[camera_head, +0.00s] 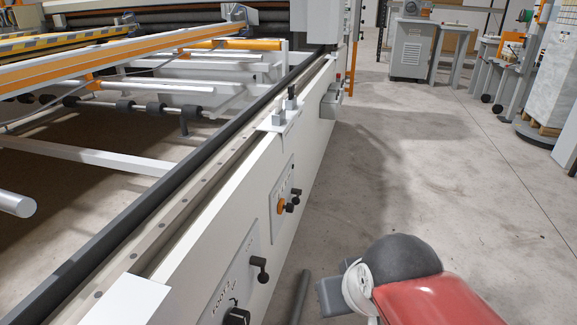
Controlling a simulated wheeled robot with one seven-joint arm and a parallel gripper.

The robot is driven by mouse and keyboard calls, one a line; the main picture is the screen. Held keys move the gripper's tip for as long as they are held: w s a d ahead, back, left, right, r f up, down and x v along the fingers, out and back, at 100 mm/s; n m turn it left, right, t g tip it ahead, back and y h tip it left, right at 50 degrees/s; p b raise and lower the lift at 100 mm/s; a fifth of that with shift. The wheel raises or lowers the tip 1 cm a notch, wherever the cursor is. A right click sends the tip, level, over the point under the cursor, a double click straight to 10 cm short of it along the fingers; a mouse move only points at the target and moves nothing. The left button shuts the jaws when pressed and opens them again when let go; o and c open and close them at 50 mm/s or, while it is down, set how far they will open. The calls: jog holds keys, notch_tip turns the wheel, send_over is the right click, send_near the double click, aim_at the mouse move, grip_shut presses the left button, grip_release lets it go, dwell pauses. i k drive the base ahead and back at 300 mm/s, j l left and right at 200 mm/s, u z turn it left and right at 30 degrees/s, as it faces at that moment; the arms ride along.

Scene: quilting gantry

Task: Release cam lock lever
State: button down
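A white side panel of the gantry runs along the middle of the head view. Near its bottom edge is a light plate (229,281) with dark lettering, too small to read surely. A black lever with a round knob (261,268) sticks out at this plate's right side, and a black round knob (236,317) sits below it, partly cut off. I cannot tell which one is the cam lock lever. My red and dark arm is at the lower right. The grey part at its end (335,294) seems to be my gripper, apart from the panel to its left; its fingers are not clear.
A second plate (281,193) farther along carries an orange knob (282,208) and small black levers. A bracket (281,117) with black pegs sits on the rail (190,182). Floor (430,190) right of the gantry is clear. A grey cabinet (411,50) stands far back.

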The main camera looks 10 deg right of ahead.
aim_at(296, 200)
jog(key=i+l+u, duration=0.25)
jog(key=i+l, duration=0.55)
jog(key=i, duration=0.1)
